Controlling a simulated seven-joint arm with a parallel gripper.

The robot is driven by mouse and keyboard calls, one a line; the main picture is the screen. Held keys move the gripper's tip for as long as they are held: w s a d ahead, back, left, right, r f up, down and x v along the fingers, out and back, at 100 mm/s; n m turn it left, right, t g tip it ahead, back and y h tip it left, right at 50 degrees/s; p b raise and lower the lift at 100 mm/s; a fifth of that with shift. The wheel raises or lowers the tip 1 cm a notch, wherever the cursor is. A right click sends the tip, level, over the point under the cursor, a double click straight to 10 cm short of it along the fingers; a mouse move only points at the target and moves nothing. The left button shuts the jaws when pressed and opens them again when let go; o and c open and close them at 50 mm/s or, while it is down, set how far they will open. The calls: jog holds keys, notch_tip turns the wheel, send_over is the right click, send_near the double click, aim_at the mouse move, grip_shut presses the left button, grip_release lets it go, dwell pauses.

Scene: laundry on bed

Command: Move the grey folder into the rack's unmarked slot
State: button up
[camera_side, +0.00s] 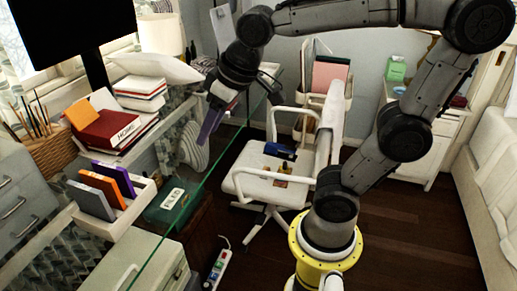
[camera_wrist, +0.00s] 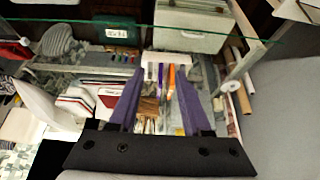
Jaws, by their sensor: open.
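The grey folder (camera_side: 90,201) stands tilted in the white rack (camera_side: 126,219) at the left of the side view, in front of an orange folder (camera_side: 103,187) and a purple folder (camera_side: 115,178). The rack also shows in the wrist view (camera_wrist: 165,57), where the purple folder (camera_wrist: 160,76) and orange folder (camera_wrist: 172,80) appear between my fingers; I cannot make out the grey one there. My gripper (camera_side: 206,135) is open and empty, well above and to the right of the rack. Its purple fingers also show in the wrist view (camera_wrist: 155,78). Slot markings are too small to tell.
A wicker basket of brushes (camera_side: 50,155), a red book (camera_side: 103,130) and stacked white books (camera_side: 140,92) lie beyond the rack. A glass edge (camera_side: 190,205) runs right of the rack. A white chair (camera_side: 262,178) stands right of it.

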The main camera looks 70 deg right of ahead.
jog(key=s+d+f, duration=0.1)
jog(key=s+f, duration=0.3)
jog(key=s, duration=0.6)
